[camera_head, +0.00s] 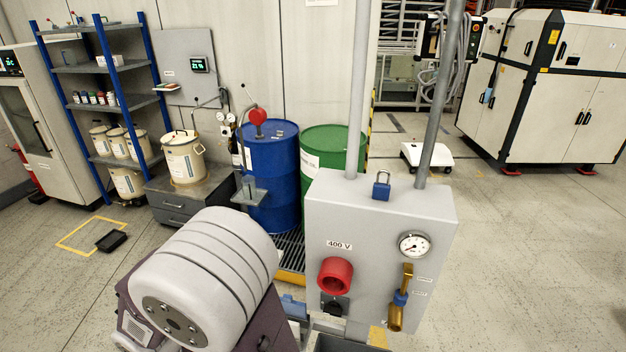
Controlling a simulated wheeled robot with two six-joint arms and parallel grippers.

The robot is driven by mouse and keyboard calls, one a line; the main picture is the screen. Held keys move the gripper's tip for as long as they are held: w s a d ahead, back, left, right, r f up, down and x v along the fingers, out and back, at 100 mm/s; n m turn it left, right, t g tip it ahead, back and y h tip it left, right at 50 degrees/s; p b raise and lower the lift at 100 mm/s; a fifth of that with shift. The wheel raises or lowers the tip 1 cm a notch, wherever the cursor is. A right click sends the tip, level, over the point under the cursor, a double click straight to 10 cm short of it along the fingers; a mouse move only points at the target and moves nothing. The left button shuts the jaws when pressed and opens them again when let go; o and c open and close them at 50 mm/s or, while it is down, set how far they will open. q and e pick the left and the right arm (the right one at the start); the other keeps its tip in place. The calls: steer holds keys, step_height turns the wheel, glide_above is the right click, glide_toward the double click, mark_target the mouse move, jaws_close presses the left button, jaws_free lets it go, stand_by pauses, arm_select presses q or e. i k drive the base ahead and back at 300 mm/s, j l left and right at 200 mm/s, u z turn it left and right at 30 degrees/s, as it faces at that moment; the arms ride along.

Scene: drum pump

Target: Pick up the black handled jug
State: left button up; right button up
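I cannot clearly pick out a black handled jug. A small greyish vessel (68,57) stands on an upper shelf of the blue-posted rack at the far left. It is too small to tell whether it is a jug or what colour its handle is. A cream lidded canister (184,157) with side handles stands on the grey drawer cabinet (187,197). Neither of my grippers shows in this view.
A blue drum (271,170) with a red-topped fitting and a green drum (333,147) stand behind a grey panel box (380,230). A large pale ribbed cylinder (205,270), possibly mine, fills the near left. A black object (111,241) lies on the floor.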

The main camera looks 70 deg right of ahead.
mark_target(248, 184)
steer(key=i+l+z, duration=0.2)
steer(key=i+z, duration=0.15)
steer(key=i, duration=0.15)
steer(key=i+z, duration=0.35)
steer(key=i, duration=0.15)
steer(key=i+j+z, duration=0.1)
steer(key=i+z, duration=0.25)
steer(key=i, duration=0.15)
steer(key=i+j+z, duration=0.2)
steer(key=i+z, duration=0.15)
steer(key=i, duration=0.15)
steer(key=i+j+z, duration=0.35)
steer(key=i+l+z, duration=0.35)
steer(key=i+z, duration=0.4)
steer(key=i, duration=0.2)
steer(key=i+z, duration=0.35)
steer(key=i, duration=0.15)
steer(key=i+l, duration=0.15)
steer(key=i, duration=0.4)
